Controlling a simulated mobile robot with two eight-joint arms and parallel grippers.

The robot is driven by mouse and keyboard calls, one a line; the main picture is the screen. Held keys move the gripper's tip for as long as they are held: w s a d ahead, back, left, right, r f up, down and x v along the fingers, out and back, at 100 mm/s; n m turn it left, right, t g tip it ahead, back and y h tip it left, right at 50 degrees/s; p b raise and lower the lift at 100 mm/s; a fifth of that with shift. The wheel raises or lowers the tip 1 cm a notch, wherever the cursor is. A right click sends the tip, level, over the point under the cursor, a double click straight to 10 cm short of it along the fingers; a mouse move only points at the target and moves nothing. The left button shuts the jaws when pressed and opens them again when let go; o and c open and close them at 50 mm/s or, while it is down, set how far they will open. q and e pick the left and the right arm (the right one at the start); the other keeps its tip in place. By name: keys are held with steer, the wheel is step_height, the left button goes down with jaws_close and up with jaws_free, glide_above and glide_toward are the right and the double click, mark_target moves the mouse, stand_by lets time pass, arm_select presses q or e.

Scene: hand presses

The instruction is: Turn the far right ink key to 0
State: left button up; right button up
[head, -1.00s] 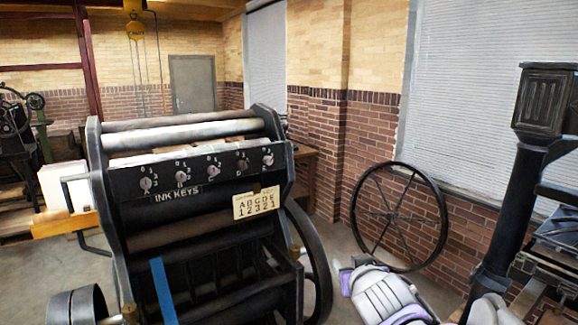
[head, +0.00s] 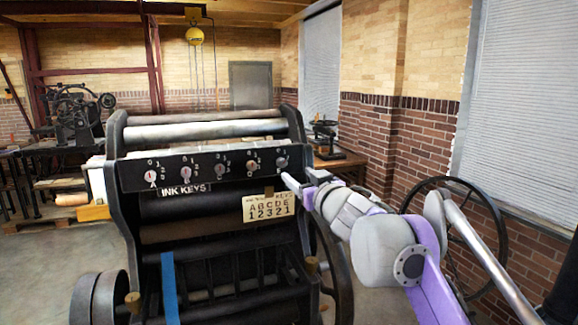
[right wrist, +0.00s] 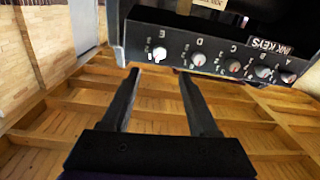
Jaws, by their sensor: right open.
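The far right ink key, E, is a small round knob (head: 281,163) at the right end of the black ink-key panel (head: 132,178). In the right wrist view, where the panel appears turned over, key E (right wrist: 159,53) is nearest, just beyond and between my fingertips. The digits around it are too small to read surely. My right gripper (head: 296,182) is in front of and slightly below the panel's right end. It is open and empty, with its two fingers (right wrist: 158,73) apart on either side of the line to the key. My left gripper is not in view.
Key D (head: 252,166) sits left of key E, with several keys in the row. A card (head: 269,207) reading ABCDE 12321 hangs below the panel, close under my right gripper. The press's right side frame (head: 297,130) stands beside the panel. A spoked wheel (head: 484,212) stands at right.

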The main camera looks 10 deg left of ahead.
mark_target(283, 163)
steer(key=p+x, duration=0.2)
steer(key=x, duration=0.6)
steer(key=shift+r+p, duration=0.15)
steer(key=shift+p, duration=0.15)
steer(key=shift+p+x, duration=0.4)
steer(key=shift+x, duration=0.5)
jaws_close()
